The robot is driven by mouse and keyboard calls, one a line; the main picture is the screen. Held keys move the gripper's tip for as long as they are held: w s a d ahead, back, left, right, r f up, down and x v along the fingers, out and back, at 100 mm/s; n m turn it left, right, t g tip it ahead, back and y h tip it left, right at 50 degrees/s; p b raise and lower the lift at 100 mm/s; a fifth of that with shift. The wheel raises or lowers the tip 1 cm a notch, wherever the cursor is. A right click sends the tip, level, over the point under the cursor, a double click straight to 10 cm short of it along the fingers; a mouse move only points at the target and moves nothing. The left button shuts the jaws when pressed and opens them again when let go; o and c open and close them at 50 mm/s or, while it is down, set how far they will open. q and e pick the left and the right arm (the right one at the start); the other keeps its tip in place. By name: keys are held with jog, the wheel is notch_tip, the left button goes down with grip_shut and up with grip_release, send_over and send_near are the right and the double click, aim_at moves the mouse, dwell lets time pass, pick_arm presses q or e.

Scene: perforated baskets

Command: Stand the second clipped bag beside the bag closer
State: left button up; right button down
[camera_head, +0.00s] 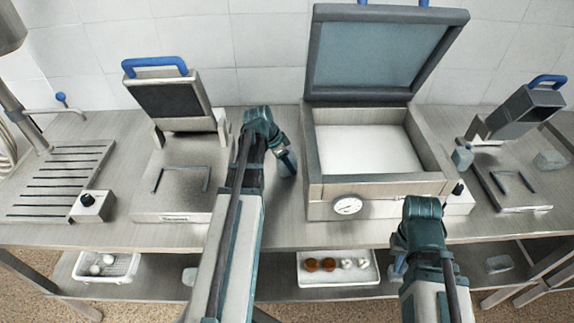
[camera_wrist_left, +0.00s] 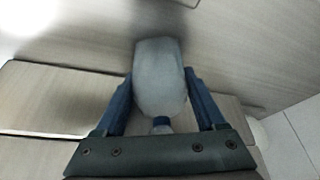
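In the head view my left gripper (camera_head: 285,160) is low over the counter, just left of the open chamber machine (camera_head: 328,190); the bag is mostly hidden there. Another small grey bag (camera_head: 462,157) stands right of that machine. I cannot tell which machine is the bag closer. My right gripper (camera_head: 397,268) is below the counter's front edge, largely hidden by its arm.
A press with a blue handle (camera_head: 155,67) stands left, and a similar tilted machine (camera_head: 525,108) right, with a grey lump (camera_head: 550,160) beside it. A slatted rack (camera_head: 62,180) is far left. Trays (camera_head: 338,280) sit on the lower shelf.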

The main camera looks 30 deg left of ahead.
pick_arm(q)
jog(key=c, duration=0.8)
jog(key=shift+r, duration=0.1)
notch_tip(320, 180, up, 28)
jog(key=p, duration=2.8)
